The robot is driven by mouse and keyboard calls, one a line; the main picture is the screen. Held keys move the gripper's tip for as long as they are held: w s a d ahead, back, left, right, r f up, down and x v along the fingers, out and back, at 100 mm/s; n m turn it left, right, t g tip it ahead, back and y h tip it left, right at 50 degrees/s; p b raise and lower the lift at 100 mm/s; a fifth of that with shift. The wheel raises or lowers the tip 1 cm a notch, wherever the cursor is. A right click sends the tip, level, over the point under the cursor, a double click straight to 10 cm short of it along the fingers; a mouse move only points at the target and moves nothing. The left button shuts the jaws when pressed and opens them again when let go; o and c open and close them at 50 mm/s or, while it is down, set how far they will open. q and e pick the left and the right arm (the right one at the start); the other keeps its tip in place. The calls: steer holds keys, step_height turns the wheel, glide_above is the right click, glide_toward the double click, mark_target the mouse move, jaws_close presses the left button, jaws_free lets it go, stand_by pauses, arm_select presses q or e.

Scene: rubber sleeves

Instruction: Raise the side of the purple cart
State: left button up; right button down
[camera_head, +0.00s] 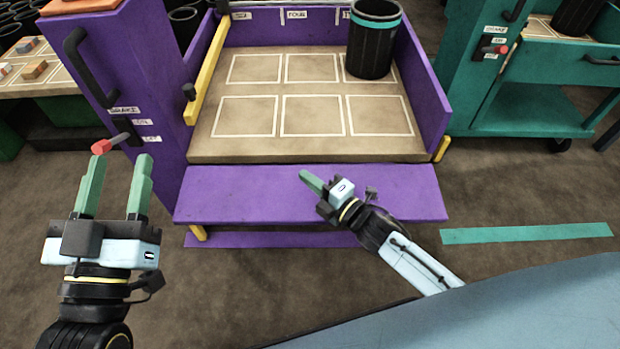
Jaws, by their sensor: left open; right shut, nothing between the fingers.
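The purple cart (160,60) stands in front of me with a brown bed (235,148) marked with white rectangles. Its front side panel (240,190) hangs lowered, sticking out below the front edge of the bed. My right gripper (308,180) is shut and empty, with its green fingertips over the middle of the lowered panel. I cannot tell whether they touch it. My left gripper (118,165) is open and empty, left of the panel. Its fingertips are near the red-tipped brake lever (103,147) on the cart's purple post.
A black bin with a teal band (372,45) stands on the bed at the back right. A yellow bar (207,70) runs along the bed's left side. A teal cart (510,108) stands at the right, and a table with small blocks (45,75) at the left.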

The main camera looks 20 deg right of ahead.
stand_by(0.6)
arm_select(q)
steer(key=shift+f, duration=0.1)
steer(key=c, duration=0.9)
steer(key=w+f+m, duration=0.1)
steer(key=f+m, duration=0.1)
steer(key=f, duration=0.1)
steer(key=w+a+f+m+y, duration=0.1)
steer(key=f+m, duration=0.2)
steer(key=w+a+f+m+y, duration=0.1)
steer(key=w+f+m, duration=0.1)
steer(key=f+m, duration=0.1)
steer(key=shift+f+g, duration=0.15)
steer(key=shift+g, duration=0.25)
jaws_close()
step_height(320, 180, down, 30)
steer(key=s+m+g, duration=0.2)
steer(key=m+g, duration=0.4)
steer(key=m, duration=2.2)
steer(key=r+x, duration=0.1)
steer(key=x, duration=0.9)
steer(key=shift+a+r, duration=0.15)
steer(key=shift+r, duration=1.75)
